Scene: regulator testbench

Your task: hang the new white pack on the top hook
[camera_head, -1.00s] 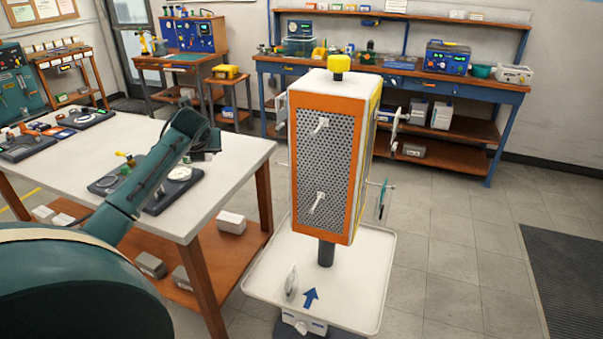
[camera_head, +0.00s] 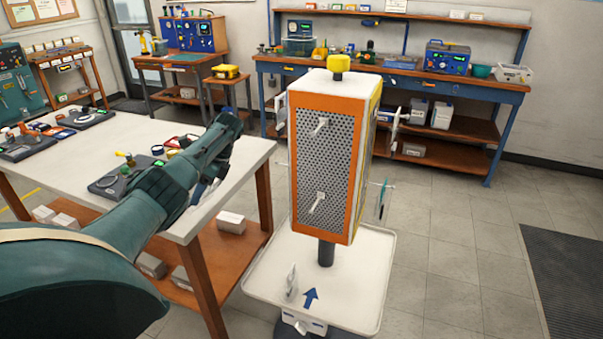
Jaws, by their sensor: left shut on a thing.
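The stand's perforated front panel (camera_head: 337,165) has an orange frame. It carries a bare top hook (camera_head: 320,127) and a bare lower hook (camera_head: 317,203). My left arm reaches in from the left over the white table, and its gripper (camera_head: 207,188) is near the table's right edge, left of the stand. It is shut on a small white thing (camera_head: 203,197), likely the white pack, mostly hidden by my arm. Another white piece (camera_head: 292,281) stands on the stand's tray (camera_head: 355,310). My right gripper is not in view.
The white table (camera_head: 75,165) holds dark trays (camera_head: 110,185) with small parts. White and teal items hang on the stand's right side (camera_head: 384,198). A workbench (camera_head: 420,85) stands at the back.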

